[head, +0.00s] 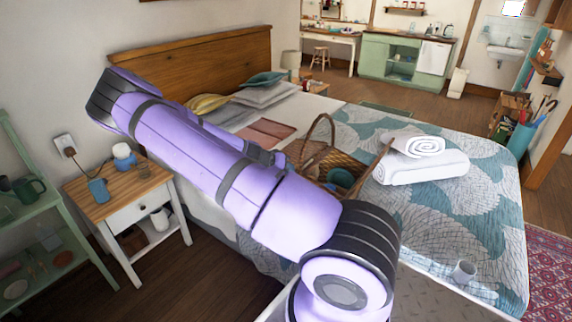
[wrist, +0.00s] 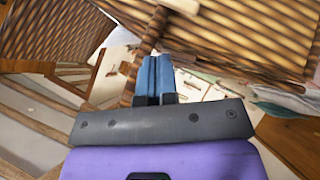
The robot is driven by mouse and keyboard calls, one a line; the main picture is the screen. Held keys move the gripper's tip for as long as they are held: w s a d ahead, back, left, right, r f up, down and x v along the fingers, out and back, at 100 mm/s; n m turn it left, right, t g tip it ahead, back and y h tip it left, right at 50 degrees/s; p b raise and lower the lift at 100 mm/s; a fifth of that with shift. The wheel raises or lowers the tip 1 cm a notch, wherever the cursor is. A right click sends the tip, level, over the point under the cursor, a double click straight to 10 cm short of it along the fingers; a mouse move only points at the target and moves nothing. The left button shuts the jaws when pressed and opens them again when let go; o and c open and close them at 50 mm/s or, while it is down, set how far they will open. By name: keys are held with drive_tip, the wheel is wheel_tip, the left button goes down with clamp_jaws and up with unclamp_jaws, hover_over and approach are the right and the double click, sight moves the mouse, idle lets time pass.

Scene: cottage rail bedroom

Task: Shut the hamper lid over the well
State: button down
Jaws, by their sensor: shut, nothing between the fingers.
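The wicker hamper (head: 322,183) stands on the bed, partly hidden behind my arm, with its arched handle (head: 319,119) upright. Its well is open on the right and shows a teal item (head: 340,178) inside. In the wrist view, wicker panels (wrist: 250,35) fill the upper right and upper left, close beyond the fingertips. My gripper (wrist: 154,62) is shut and empty, with its blue fingers together near a wicker edge; contact cannot be told. The head view does not show my fingers.
Rolled white towels (head: 425,165) lie on the bed just right of the hamper. Pillows (head: 265,95) lie by the headboard. A nightstand (head: 125,190) and green shelf (head: 40,215) stand at left.

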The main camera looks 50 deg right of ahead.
drive_tip(key=shift+s+f, duration=0.2)
drive_tip(key=shift+f, duration=0.15)
idle(0.3)
drive_tip(key=w+a+r, duration=0.1)
drive_tip(key=a+r, duration=0.6)
drive_tip(key=r, duration=0.4)
drive_tip(key=shift+w, duration=0.4)
drive_tip(key=shift+a+r, duration=0.1)
drive_tip(key=shift+a, duration=0.1)
